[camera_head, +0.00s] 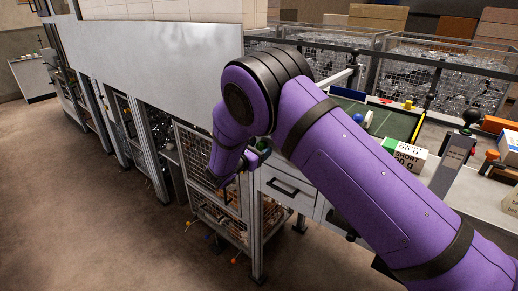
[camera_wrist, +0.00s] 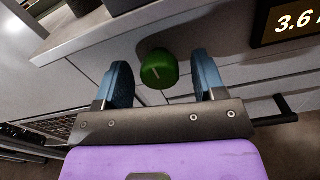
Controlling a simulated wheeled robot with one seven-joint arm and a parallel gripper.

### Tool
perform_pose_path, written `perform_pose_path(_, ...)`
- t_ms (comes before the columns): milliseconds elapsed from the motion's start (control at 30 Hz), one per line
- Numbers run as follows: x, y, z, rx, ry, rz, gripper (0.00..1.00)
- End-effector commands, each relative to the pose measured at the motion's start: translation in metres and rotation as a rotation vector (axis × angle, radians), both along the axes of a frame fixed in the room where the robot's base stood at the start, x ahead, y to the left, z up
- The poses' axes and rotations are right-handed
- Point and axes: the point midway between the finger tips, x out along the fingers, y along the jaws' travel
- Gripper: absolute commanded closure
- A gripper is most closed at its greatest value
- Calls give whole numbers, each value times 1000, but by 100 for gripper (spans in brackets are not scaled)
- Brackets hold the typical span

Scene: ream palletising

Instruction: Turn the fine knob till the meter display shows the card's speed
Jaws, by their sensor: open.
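My gripper (camera_wrist: 163,82) is open, with one blue finger on each side of the knob and a visible gap to each. The meter display (camera_wrist: 291,24) is cut off at the upper right of the wrist view; its visible digits read 3.6. In the head view my gripper (camera_head: 247,158) is small and partly hidden by my purple arm, beside a dark green spot at the bench front. I cannot make out the speed card in either view.
A drawer with a dark handle (camera_head: 283,188) lies just right of my gripper. A wire mesh cage (camera_head: 215,215) stands below. Open floor lies left.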

Motion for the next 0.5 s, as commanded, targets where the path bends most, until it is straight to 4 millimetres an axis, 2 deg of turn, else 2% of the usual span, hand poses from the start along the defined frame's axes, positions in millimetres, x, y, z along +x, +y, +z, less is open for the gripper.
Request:
perform_pose_path(167, 0, 0, 0, 0, 0, 0, 39)
perform_pose_path(367, 0, 0, 0, 0, 0, 0, 85)
perform_pose_path(500, 0, 0, 0, 2, -1, 0, 86)
